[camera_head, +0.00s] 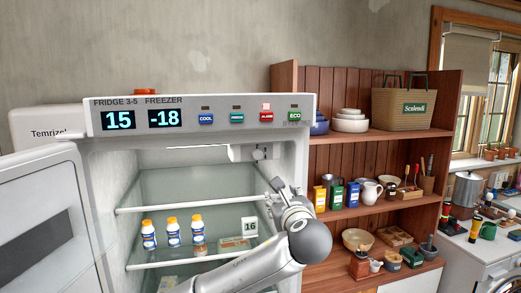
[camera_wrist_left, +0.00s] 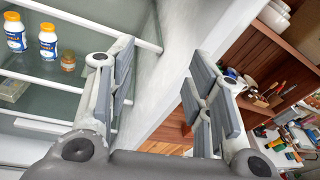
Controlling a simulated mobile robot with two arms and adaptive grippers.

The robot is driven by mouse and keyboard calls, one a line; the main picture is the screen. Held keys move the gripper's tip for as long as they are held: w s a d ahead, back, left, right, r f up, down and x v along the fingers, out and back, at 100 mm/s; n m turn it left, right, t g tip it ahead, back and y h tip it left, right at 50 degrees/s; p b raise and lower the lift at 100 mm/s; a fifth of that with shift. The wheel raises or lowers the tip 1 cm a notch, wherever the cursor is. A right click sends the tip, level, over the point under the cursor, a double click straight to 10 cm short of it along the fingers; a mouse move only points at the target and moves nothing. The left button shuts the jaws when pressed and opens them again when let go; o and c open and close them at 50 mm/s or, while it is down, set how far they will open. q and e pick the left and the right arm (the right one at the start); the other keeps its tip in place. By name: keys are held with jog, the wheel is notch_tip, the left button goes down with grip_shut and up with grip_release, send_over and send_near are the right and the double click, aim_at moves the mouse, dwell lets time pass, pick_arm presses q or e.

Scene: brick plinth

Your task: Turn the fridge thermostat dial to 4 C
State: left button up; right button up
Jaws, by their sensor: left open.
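The open fridge (camera_head: 301,152) stands in the middle of the head view. Its fridge display (camera_head: 118,120), labelled 3-5, reads 15. A white housing (camera_head: 240,153) hangs under the fridge ceiling. A small grey round part (camera_head: 263,153) on it looks like the dial; its setting is too small to read. My left gripper (camera_head: 275,192) is in front of the fridge's right side, below and a little right of that part, apart from it. In the left wrist view, the fingers of my left gripper (camera_wrist_left: 160,72) are spread with nothing between them. The dial does not show there.
The fridge door (camera_head: 45,225) is swung open to the left. Glass shelves hold several white bottles (camera_head: 172,232) and a card (camera_head: 249,227) reading 16. The freezer display (camera_head: 165,118) reads -18. A wooden shelf unit (camera_head: 290,85) stands close on the right. The upper fridge space is clear.

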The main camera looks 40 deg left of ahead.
pick_arm(q)
jog(key=y, duration=0.2)
send_near(258, 156)
jog(key=shift+m, duration=0.4)
jog(key=p+x, duration=0.5)
jog(key=x, duration=0.2)
jog(key=shift+a+r, duration=0.1)
jog(key=shift+r, duration=0.05)
jog(key=shift+w+a, duration=0.3)
jog(key=shift+w, duration=0.15)
pick_arm(e)
jog(key=r, duration=0.5)
jog(key=shift+s+a+r, duration=0.2)
jog(key=shift+s+r, duration=0.15)
